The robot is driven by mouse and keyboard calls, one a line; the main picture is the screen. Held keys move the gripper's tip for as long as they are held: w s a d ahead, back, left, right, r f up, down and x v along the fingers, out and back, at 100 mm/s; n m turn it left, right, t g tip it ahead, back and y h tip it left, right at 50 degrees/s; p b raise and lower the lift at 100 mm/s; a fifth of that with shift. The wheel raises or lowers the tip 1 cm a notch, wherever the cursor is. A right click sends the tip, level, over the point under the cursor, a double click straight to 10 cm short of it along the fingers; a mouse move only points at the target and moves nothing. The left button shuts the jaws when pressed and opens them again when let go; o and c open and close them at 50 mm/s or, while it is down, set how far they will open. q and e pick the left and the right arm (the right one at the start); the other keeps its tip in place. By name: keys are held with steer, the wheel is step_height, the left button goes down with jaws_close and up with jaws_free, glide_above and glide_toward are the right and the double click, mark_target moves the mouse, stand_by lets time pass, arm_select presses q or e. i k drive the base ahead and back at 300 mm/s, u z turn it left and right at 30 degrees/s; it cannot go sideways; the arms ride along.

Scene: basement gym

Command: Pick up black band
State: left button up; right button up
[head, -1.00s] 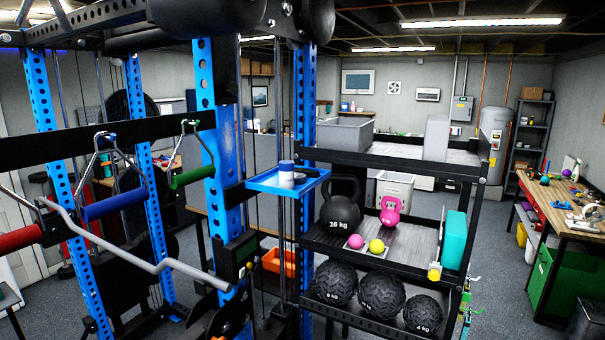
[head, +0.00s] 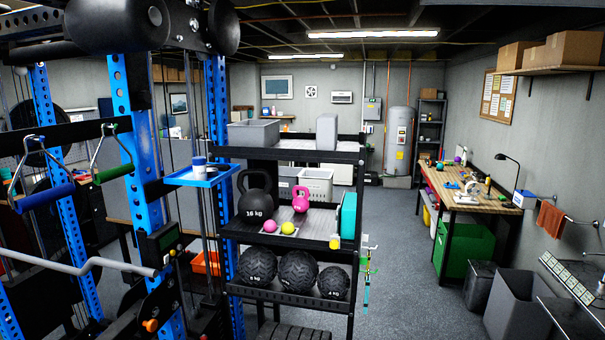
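I cannot make out a black band in the head view. A black rack shelf (head: 300,151) stands in the middle, with a 16 kg kettlebell (head: 256,196), a pink kettlebell (head: 301,199) and two small balls on its middle level. Black medicine balls (head: 298,270) sit on the level below. A blue tray (head: 205,177) on the blue rack (head: 146,176) holds a small white and blue container (head: 199,165). Neither of my grippers is in view.
A workbench (head: 464,199) with tools and a green cabinet (head: 463,254) below stands at the right. Grey bins (head: 515,305) stand in the lower right. Open grey floor (head: 398,240) lies between shelf and workbench. The blue rack fills the left.

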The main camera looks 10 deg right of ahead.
mark_target(221, 168)
steer(key=z, duration=0.4)
steer(key=k, duration=0.6)
steer(key=z, duration=0.9)
steer(key=i, duration=1.05)
steer(key=u, duration=0.85)
steer(key=i, duration=0.75)
steer(key=u, duration=0.95)
